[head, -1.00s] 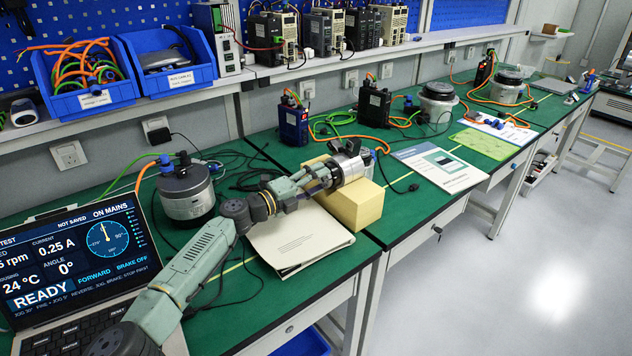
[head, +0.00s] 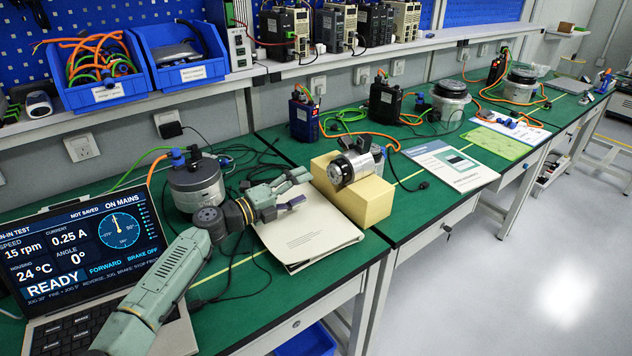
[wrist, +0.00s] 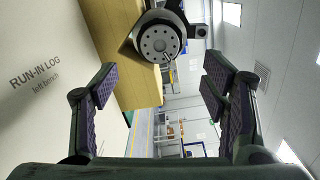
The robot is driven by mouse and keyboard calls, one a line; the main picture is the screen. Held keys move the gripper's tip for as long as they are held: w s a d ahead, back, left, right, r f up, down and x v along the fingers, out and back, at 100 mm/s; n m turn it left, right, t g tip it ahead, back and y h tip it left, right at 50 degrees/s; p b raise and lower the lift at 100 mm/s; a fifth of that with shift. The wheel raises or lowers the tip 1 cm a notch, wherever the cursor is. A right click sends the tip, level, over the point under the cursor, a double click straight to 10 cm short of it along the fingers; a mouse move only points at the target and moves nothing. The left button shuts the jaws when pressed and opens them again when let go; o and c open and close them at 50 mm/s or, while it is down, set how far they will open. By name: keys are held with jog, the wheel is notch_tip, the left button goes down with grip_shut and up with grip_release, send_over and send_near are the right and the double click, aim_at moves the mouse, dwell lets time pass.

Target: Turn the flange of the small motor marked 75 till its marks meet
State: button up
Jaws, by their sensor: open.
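A small silver motor (head: 355,168) lies on its side on a yellow block (head: 362,200), its flange end toward my gripper. In the wrist view its round flange (wrist: 160,42) shows a ring of holes and a small pale mark near the rim at lower right. I cannot read a 75 on it or tell whether marks meet. My gripper (head: 300,188) is open and empty, left of the flange and apart from it, above a white folder. In the wrist view the open fingers (wrist: 160,85) stand either side of a gap, the flange beyond and above it.
The folder (head: 312,232), labelled run-in log, lies under my gripper. A larger motor (head: 195,185) stands behind my arm. A laptop (head: 85,245) at left reads READY, angle 0°. Cables cross the green bench behind; a printed sheet (head: 450,163) lies right of the block.

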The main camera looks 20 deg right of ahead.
jog(key=shift+v, duration=1.7)
